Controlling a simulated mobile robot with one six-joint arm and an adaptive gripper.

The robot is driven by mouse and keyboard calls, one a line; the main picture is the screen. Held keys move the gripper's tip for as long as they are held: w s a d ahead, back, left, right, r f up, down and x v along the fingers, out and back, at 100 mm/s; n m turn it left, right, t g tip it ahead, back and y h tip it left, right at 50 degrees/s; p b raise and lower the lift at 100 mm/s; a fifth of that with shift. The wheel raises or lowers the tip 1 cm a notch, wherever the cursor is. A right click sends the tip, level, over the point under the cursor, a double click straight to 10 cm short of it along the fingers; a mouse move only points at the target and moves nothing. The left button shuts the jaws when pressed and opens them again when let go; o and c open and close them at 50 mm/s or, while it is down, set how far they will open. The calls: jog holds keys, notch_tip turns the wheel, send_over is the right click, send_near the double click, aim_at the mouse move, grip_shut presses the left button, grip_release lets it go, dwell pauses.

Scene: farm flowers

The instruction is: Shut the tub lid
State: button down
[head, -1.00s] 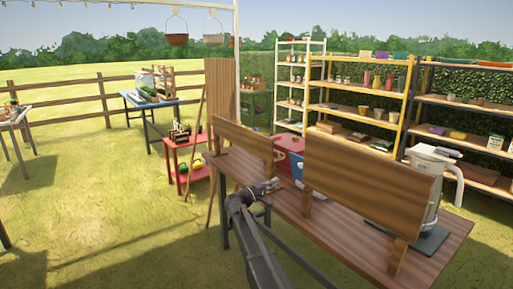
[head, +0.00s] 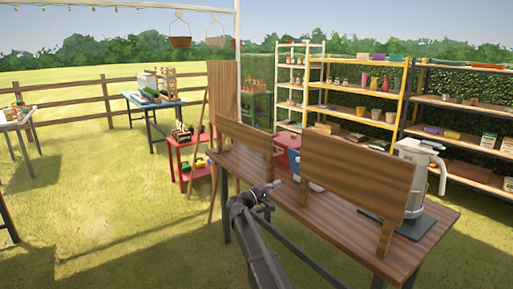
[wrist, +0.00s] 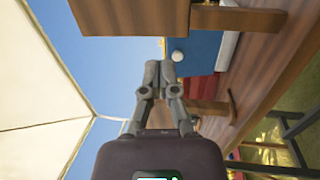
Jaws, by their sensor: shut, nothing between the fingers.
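My gripper (head: 272,187) is shut and empty, over the near edge of the brown wooden table, by the gap between two upright boards. In the wrist view my gripper (wrist: 159,72) has its fingertips together, pointing towards the gap. A blue and red object, probably the tub (head: 293,158), shows in that gap and is mostly hidden by the boards. The wrist view, turned sideways, shows a blue panel (wrist: 200,50) with a white round knob (wrist: 178,57) and a red part (wrist: 201,88) beside it. I cannot tell which part is the lid or how far open it is.
The right board (head: 355,175) and the left board (head: 243,148) stand on the table (head: 330,212) either side of the gap. A grey-white can (head: 418,175) stands behind the right board. Shelves rise behind. Open grass lies to the left.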

jog(key=s+d+f+m+g+y, duration=0.2)
jog(key=s+d+f+g+y, duration=0.15)
jog(key=s+d+f, duration=0.45)
jog(key=s+d+f+m+g+y, duration=0.2)
jog(key=s+d+f+g+y, duration=0.25)
jog(key=s, duration=0.45)
jog(key=s+a+f+m+g+y, duration=0.15)
jog(key=s+f+y, duration=0.3)
jog(key=s, duration=0.65)
jog(key=s+a+f+m+g+y, duration=0.15)
jog(key=s+f+y, duration=0.3)
jog(key=s, duration=0.65)
notch_tip(320, 180, up, 17)
jog(key=p, duration=1.7)
jog(key=shift+w, duration=0.15)
jog(key=shift+a+f, duration=0.1)
jog(key=shift+f, duration=0.05)
